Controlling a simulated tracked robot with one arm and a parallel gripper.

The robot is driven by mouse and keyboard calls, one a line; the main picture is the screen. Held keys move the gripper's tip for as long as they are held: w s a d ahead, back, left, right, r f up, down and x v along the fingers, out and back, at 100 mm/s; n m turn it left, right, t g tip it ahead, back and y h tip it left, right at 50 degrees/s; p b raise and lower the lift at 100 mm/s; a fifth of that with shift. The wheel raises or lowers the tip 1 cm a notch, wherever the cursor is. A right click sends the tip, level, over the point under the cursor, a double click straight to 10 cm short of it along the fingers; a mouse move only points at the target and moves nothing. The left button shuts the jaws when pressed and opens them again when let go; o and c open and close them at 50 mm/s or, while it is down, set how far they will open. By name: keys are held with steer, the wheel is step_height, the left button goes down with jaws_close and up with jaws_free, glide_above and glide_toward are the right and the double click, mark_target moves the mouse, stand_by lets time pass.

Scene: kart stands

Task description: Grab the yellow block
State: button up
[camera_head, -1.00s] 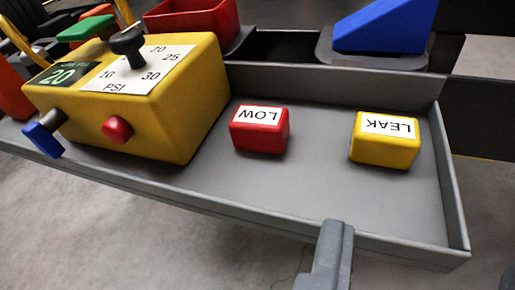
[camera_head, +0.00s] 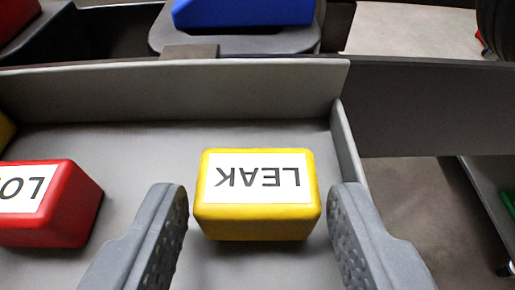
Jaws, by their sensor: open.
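The yellow block (camera_head: 256,222) has a white label reading LEAK, upside down in the view. It rests on the floor of a grey tray (camera_head: 180,95), near the tray's right wall. My gripper (camera_head: 262,205) is open, with one grey finger to the left of the block and one to the right. The block shows between the fingertips, with a visible gap on the left side and a smaller one on the right. I cannot tell exactly how far the fingertips stand above the tray floor.
A red block (camera_head: 70,215) with a partly cut-off label sits left of my left finger. The tray's right wall (camera_head: 346,150) is close to my right finger. A blue object (camera_head: 245,10) rests on a dark holder behind the tray.

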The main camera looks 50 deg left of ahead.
mark_target(261, 215)
steer(key=shift+x, duration=1.7)
steer(key=shift+w+r, duration=0.1)
steer(key=shift+r, duration=0.05)
steer(key=c, duration=0.6)
